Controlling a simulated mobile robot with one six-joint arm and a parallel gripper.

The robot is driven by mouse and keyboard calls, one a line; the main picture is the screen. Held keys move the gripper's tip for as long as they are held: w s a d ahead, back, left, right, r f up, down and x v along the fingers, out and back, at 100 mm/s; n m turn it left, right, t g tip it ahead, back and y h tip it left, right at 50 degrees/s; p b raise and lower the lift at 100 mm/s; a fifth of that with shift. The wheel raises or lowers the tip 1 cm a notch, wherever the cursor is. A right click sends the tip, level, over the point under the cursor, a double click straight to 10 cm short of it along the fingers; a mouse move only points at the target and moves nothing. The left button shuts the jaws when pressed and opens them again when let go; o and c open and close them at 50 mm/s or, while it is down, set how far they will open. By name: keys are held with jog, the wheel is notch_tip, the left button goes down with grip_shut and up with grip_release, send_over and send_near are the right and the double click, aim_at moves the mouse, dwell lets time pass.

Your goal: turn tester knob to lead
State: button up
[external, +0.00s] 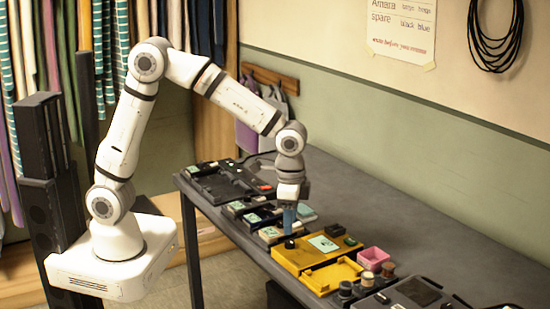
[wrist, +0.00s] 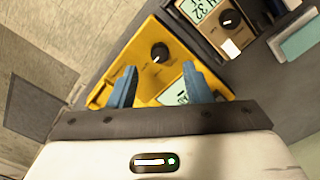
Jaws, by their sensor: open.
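The yellow tester (external: 288,258) lies on the dark table, below my gripper. In the wrist view, the tester (wrist: 137,52) shows a round black knob (wrist: 160,52) with a pale pointer mark and a grey display (wrist: 172,94), partly hidden by the fingers. The knob's position labels, including lead, are too small to read. My gripper (wrist: 160,86) is open, its two blue fingers apart with nothing held between them. The knob shows ahead of the gap between the fingertips. In the external view, my gripper (external: 290,217) points down over the tester's far-left end.
A tan meter (wrist: 211,22) with a display and its own dark knob stands close beside the tester. A pink box (external: 373,258) and several small jars stand to the right. More devices line the table to the left. The table (external: 440,243) behind is clear.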

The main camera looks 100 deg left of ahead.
jog(key=shift+r, duration=1.3)
jog(key=shift+s+r, duration=0.1)
jog(key=shift+r, duration=0.05)
jog(key=s+d+r+t+p, duration=0.1)
jog(key=s+r, duration=0.3)
jog(key=s, duration=0.7)
jog(key=s+d+r+t+p, duration=0.1)
jog(key=s+r+p, duration=0.3)
jog(key=s, duration=0.8)
jog(key=shift+d+t, duration=0.3)
jog(key=shift+d, duration=0.55)
jog(key=shift+s+f, duration=0.1)
